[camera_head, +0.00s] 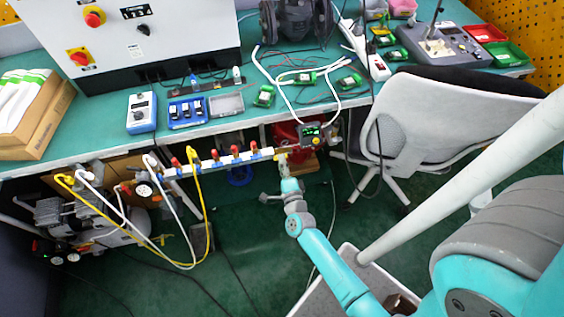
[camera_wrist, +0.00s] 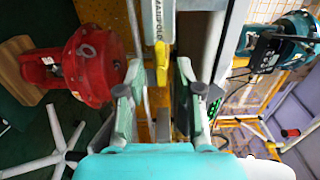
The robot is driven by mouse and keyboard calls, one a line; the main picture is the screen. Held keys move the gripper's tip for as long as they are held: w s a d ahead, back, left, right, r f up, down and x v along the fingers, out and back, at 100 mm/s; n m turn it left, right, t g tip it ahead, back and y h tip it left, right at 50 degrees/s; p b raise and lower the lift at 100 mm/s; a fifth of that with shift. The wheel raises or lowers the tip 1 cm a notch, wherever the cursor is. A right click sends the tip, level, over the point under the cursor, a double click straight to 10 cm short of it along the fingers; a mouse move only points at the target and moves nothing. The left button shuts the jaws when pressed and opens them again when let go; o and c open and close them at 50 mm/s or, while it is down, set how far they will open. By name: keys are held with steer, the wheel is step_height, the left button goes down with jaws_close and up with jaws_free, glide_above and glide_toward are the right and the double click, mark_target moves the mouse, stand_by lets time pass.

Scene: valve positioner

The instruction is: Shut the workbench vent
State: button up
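A yellow lever (camera_wrist: 161,65), which looks like the vent handle, shows in the wrist view at the end of a pale manifold bar. It points down the picture, toward my gripper. In the head view the right end of the manifold (camera_head: 240,158), with a small yellow part (camera_head: 282,151), runs along the bench's front edge. My gripper (camera_wrist: 155,88) is open, with one finger to each side of the lever's line. The lever's tip lies between or just beyond the fingertips; I cannot tell whether they touch. In the head view my gripper (camera_head: 285,168) is just below the manifold's right end.
A red valve actuator (camera_wrist: 92,65) stands left of my gripper in the wrist view. A positioner with a lit display (camera_head: 311,134) is beside the manifold end. A grey chair (camera_head: 425,125) stands to the right. Yellow and white hoses (camera_head: 201,205) hang at the left.

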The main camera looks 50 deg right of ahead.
steer(key=shift+w+d, duration=0.2)
steer(key=shift+w, duration=0.1)
jaws_close()
steer(key=shift+n, duration=8.9)
